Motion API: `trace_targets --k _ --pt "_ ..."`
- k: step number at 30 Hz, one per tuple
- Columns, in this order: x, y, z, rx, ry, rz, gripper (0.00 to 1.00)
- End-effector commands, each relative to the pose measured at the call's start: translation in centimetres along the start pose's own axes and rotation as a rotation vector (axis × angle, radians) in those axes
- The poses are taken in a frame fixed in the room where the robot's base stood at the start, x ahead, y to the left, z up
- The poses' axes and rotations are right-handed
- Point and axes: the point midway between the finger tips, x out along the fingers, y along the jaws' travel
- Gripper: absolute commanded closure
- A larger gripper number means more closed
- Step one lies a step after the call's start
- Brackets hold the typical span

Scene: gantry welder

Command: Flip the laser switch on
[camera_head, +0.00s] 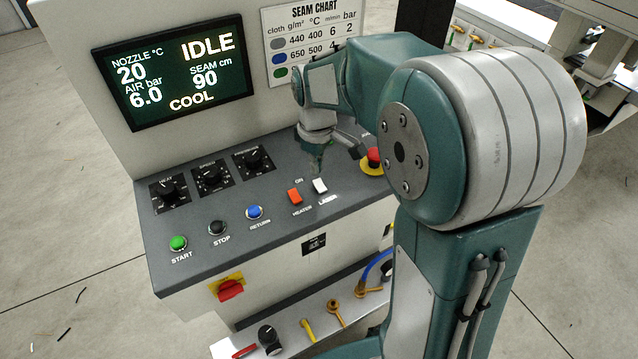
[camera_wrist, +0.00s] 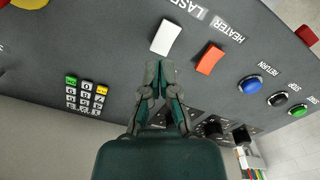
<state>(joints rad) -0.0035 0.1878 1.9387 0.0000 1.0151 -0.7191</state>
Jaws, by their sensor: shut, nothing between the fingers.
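The laser switch (camera_head: 320,186) is a small white rocker on the sloping grey panel, just right of the orange-red heater switch (camera_head: 295,197). An "ON" mark is printed above the pair. In the wrist view the white laser switch (camera_wrist: 166,37) lies a little beyond my fingertips, with the heater switch (camera_wrist: 210,59) to its right. My gripper (camera_wrist: 160,70) is shut and empty. In the head view my gripper (camera_head: 317,168) hangs over the panel just behind the switches, with a small gap showing in the picture. I cannot tell which way the laser rocker is tipped.
A red emergency button (camera_head: 374,157) stands right of the switches. Start (camera_head: 178,243), stop (camera_head: 217,228) and return (camera_head: 255,212) buttons lie to the left, with several knobs behind. A keypad (camera_wrist: 86,94) shows in the wrist view. The display (camera_head: 175,69) reads IDLE and COOL.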

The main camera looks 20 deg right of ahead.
Motion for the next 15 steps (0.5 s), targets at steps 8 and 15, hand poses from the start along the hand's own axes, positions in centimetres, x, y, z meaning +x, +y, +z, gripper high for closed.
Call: trace_targets --k 8,15 --pt "0.07 0.0 0.0 0.0 0.0 0.0 1.0" --pt "0.38 0.01 -0.01 0.0 0.0 0.0 1.0"
